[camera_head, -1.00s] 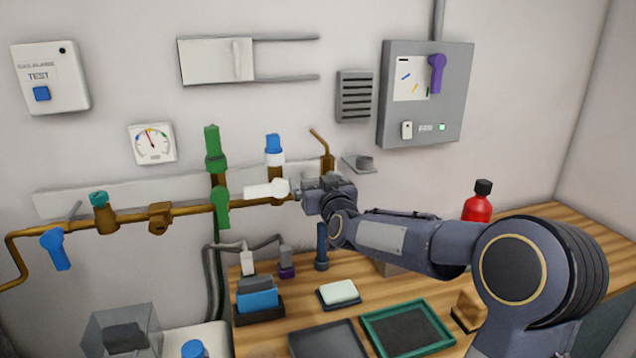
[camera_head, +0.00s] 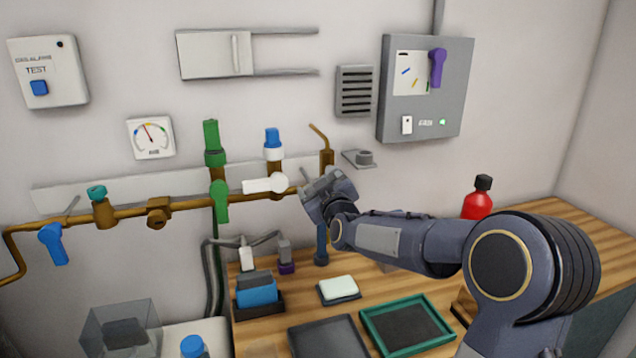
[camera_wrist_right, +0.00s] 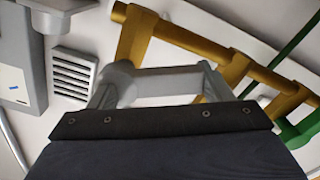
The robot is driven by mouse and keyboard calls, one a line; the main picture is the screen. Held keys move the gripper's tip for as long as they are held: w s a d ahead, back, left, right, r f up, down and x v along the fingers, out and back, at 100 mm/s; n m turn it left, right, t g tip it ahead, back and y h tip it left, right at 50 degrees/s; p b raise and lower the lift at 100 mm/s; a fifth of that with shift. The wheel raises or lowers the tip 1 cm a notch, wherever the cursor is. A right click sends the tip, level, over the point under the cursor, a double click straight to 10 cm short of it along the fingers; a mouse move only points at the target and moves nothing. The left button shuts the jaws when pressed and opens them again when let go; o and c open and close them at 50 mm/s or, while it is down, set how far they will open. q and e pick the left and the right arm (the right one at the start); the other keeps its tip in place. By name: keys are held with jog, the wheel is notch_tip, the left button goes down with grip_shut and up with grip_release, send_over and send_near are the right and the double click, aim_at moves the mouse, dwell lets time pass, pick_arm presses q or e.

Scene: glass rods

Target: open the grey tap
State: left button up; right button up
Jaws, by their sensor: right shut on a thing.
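The grey tap's handle (camera_wrist_right: 166,86) shows as a pale grey bar between my fingers in the right wrist view, in front of the brass pipe (camera_wrist_right: 190,38). My right gripper (camera_head: 322,184) is shut on it at the right end of the brass pipe (camera_head: 180,207) in the head view. There the gripper is tilted and hides most of the tap. My gripper's fingers also frame the handle in the wrist view (camera_wrist_right: 162,80). My left gripper is not in view.
A white-handled tap (camera_head: 265,185) sits just left of my gripper. A green-handled tap (camera_head: 219,202) and a blue-handled tap (camera_head: 53,244) are further left. A bent brass spout (camera_head: 326,152) rises behind the gripper. The bench (camera_head: 410,285) below holds trays and a red bottle (camera_head: 477,203).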

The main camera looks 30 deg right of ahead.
jog(key=o, duration=1.4)
jog(key=shift+b+v, duration=0.3)
jog(key=shift+v, duration=3.65)
